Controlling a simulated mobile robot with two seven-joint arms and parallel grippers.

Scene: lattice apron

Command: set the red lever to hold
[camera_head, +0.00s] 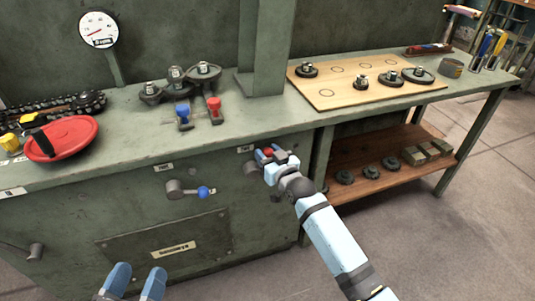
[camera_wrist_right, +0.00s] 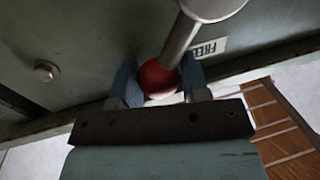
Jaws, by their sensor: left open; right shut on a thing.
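The red lever's round knob (camera_wrist_right: 158,79) sits between the blue fingertips of my right gripper (camera_wrist_right: 160,86) in the right wrist view, and the gripper is shut on it. The lever's metal rod (camera_wrist_right: 185,38) runs from the knob up to a round hub. A label reading "FREE" (camera_wrist_right: 211,47) is beside the rod. In the head view my right gripper (camera_head: 268,156) is at the cabinet front, and a bit of the red knob (camera_head: 268,152) shows between its fingers. My left gripper (camera_head: 134,280) is open and empty at the bottom, away from the lever.
A blue-knobbed lever (camera_head: 203,192) is on the cabinet front left of my right gripper. Small red and blue levers (camera_head: 214,104) stand on the bench top. A red disc (camera_head: 62,138) lies at the left. A wooden board (camera_head: 345,92) with dark wheels is at the right.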

